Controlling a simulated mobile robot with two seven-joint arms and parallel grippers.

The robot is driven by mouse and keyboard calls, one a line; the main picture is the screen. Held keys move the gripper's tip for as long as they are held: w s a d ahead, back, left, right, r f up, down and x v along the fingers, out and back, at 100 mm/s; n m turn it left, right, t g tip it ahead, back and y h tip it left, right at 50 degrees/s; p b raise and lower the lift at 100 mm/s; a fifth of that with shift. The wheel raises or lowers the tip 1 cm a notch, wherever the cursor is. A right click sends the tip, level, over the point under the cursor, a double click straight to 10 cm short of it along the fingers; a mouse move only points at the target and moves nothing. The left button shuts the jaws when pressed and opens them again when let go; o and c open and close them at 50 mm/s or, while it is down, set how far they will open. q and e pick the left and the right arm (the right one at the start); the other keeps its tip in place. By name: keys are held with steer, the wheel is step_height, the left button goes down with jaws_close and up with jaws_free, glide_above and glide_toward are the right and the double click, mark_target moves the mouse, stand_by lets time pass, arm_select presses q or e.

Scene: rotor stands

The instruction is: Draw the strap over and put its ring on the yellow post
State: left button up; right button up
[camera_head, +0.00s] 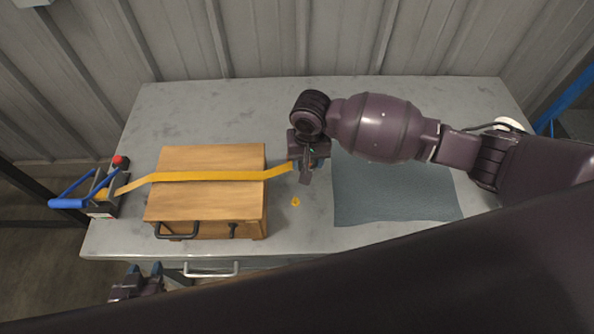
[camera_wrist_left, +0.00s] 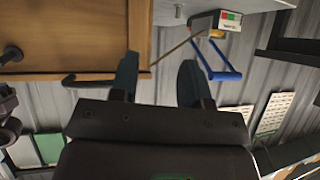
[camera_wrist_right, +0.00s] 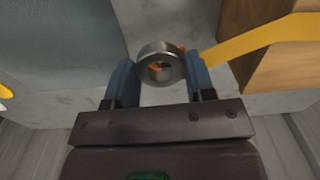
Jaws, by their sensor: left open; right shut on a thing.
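The orange-yellow strap (camera_head: 210,176) runs from the ratchet at the left, across the top of the wooden box, to my right gripper (camera_head: 309,168). Its grey metal ring (camera_wrist_right: 147,52) is between the right fingers in the right wrist view, and that gripper is shut on it. The yellow post (camera_head: 295,202) is a small shape on the table, right of the box and slightly nearer than the right gripper. Some orange shows through and behind the ring; I cannot tell whether it is the post. My left gripper (camera_head: 145,269) is open and empty in front of the table.
The wooden box (camera_head: 205,202) has dark handles on its front. The ratchet (camera_head: 104,200) has a blue handle (camera_head: 75,190) and a red knob. A blue-grey mat (camera_head: 390,195) lies to the right. A drawer handle (camera_head: 211,269) sticks out from the table front.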

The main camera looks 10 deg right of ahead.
steer(key=p, duration=0.1)
glide_toward(296, 198)
steer(key=shift+a+f, duration=0.15)
steer(key=shift+a, duration=0.1)
steer(key=shift+f, duration=1.45)
steer(key=shift+f+b, duration=0.55)
steer(key=shift+f, duration=0.7)
steer(key=shift+r, duration=0.15)
arm_select(q)
steer(key=shift+r, duration=0.2)
steer(key=shift+s+a+f, duration=0.1)
steer(key=shift+s+f, duration=0.1)
steer(key=shift+f, duration=0.05)
arm_select(e)
steer(key=shift+f, duration=0.5)
arm_select(q)
steer(key=shift+w+r, duration=0.1)
steer(key=shift+r, duration=0.05)
arm_select(e)
steer(key=shift+f, duration=0.2)
steer(key=shift+d+f, duration=0.1)
steer(key=shift+f, duration=0.3)
